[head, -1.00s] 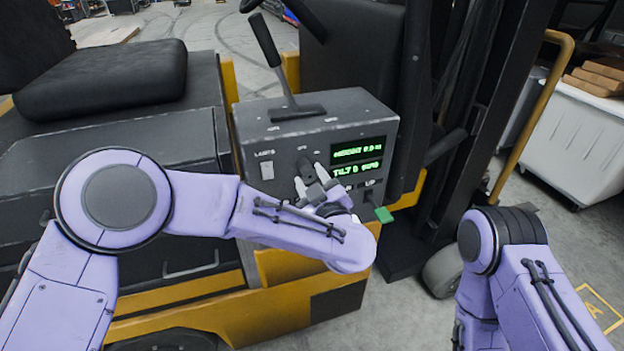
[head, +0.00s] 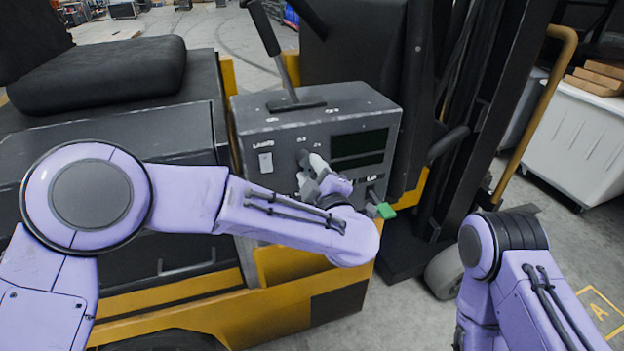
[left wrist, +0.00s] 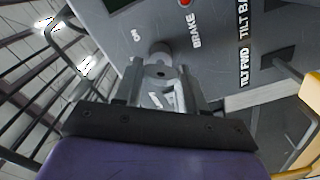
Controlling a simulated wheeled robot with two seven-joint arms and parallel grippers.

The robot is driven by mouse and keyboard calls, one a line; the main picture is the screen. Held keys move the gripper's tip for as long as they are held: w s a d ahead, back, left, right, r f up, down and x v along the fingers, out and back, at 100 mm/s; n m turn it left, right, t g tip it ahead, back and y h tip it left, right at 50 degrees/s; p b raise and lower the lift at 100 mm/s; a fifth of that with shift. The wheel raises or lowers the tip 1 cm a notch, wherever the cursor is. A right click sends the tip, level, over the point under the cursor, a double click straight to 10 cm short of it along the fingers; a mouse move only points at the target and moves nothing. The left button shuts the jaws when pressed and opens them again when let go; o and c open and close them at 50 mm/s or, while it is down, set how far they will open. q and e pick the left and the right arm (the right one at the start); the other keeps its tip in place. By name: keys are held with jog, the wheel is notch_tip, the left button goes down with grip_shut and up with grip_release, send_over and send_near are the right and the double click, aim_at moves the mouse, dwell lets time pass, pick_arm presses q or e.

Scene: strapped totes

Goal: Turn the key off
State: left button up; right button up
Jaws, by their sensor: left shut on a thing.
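The dark grey control panel (head: 285,135) of the yellow forklift stands in the middle of the head view. My left gripper (head: 311,172) is at its front face, shut on the key (head: 303,157) beside the two displays. In the left wrist view the round grey key part (left wrist: 160,58) sits between the fingers of the left gripper (left wrist: 160,85). The fingers partly hide the key. Both displays (head: 358,149) are dark. My right arm shows at the lower right, but its gripper is not in view.
A white light switch (head: 266,163) is left of the key. A lever with a green end (head: 387,211) sticks out at the panel's lower right. A black lever (head: 272,50) rises from the panel top. A white bin (head: 575,140) stands at the right.

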pick_arm(q)
jog(key=shift+f+n+b, duration=0.15)
jog(key=shift+n+b, duration=2.45)
jog(key=shift+n, duration=0.7)
jog(key=o, duration=1.1)
jog(key=shift+c, duration=0.2)
